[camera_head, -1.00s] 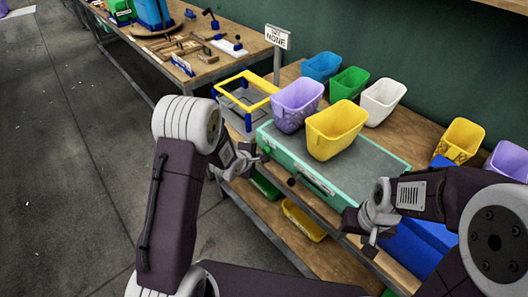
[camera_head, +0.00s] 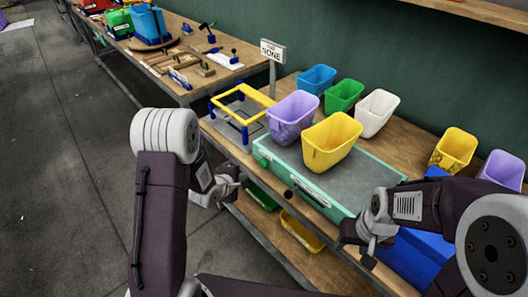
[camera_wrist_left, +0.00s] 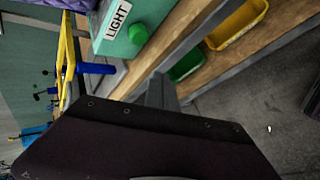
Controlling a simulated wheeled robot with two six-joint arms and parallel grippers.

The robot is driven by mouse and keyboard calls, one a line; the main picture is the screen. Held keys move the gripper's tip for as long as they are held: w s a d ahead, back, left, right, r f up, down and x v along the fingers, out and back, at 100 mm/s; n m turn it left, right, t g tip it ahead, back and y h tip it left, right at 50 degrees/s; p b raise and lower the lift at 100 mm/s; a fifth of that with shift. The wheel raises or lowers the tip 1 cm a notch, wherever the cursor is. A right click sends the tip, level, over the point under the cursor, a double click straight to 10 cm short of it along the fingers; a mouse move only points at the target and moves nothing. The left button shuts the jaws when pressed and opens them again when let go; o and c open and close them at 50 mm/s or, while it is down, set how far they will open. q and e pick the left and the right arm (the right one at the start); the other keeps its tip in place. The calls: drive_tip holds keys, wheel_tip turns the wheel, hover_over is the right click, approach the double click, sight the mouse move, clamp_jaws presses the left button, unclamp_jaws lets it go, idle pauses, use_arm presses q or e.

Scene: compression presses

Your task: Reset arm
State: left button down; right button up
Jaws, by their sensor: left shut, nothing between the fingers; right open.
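My left gripper (camera_head: 232,183) is in front of the workbench's front edge, left of the green press box (camera_head: 268,158). It is shut and empty, apart from the box. In the left wrist view its shut fingers (camera_wrist_left: 160,92) show as a grey wedge, with the green box's LIGHT label (camera_wrist_left: 117,18) and round green knob (camera_wrist_left: 138,34) beyond. My right gripper (camera_head: 368,252) is low in front of the bench, near the box's right end. It is open and I see nothing held in it.
A yellow bin (camera_head: 331,142) and a purple bin (camera_head: 292,118) stand on the press box. Blue, green and white bins stand behind. A yellow frame (camera_head: 242,102) on blue posts is left of the box. The floor (camera_head: 65,180) at left is clear.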

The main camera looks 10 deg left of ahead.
use_arm(q)
wheel_tip(320, 180, up, 14)
drive_tip(key=m+y+p, duration=0.1)
drive_tip(key=m+p, duration=0.1)
drive_tip(key=m, duration=0.1)
drive_tip(key=s+f+m+g, duration=0.3)
drive_tip(key=s+m, duration=0.4)
drive_tip(key=s, duration=0.4)
drive_tip(key=s+a+f+m+g+y, duration=0.1)
drive_tip(key=s+f+m+g, duration=0.2)
drive_tip(key=s, duration=0.7)
drive_tip(key=m+g, duration=0.2)
drive_tip(key=m, duration=0.2)
drive_tip(key=shift+s, duration=0.4)
